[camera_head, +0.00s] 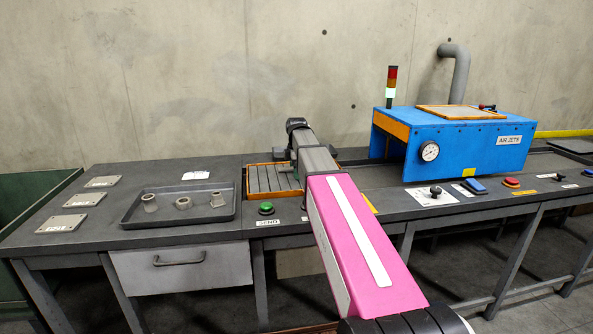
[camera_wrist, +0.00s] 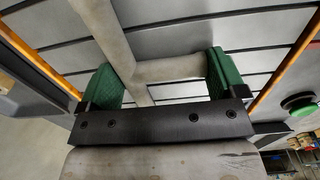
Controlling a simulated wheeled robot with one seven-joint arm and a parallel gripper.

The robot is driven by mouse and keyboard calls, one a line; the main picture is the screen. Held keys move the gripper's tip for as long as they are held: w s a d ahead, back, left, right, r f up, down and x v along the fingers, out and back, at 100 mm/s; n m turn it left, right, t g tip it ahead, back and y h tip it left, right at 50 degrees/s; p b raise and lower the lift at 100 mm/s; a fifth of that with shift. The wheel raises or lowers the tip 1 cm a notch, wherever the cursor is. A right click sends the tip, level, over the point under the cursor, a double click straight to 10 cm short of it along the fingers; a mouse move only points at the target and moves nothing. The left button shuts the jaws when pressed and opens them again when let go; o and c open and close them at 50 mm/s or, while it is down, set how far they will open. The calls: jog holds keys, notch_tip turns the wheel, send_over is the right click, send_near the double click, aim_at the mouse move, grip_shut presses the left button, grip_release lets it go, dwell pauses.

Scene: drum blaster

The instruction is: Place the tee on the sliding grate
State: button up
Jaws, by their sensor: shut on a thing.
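The beige-grey tee (camera_wrist: 165,68) is in the wrist view, between the green-padded fingers of my gripper (camera_wrist: 163,76), which is shut on it. One tee arm runs up past the left finger and a branch reaches the right finger. Below it is the sliding grate (camera_wrist: 190,22), with grey slats and orange side rails. In the head view the grate (camera_head: 263,183) sits in the bench left of my pink arm. There my gripper is mostly hidden by my own arm at the grate's right side. I cannot tell whether the tee touches the slats.
A dark tray (camera_head: 163,220) with three beige pipe fittings stands on the bench at left, beside several flat plates. A green button (camera_head: 266,208) is in front of the grate. The blue air-jets box (camera_head: 465,150) stands to the right, with controls along the front edge.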

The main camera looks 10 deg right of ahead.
jog(key=shift+f, duration=0.1)
jog(key=o, duration=0.7)
notch_tip(320, 180, up, 12)
dwell(0.4)
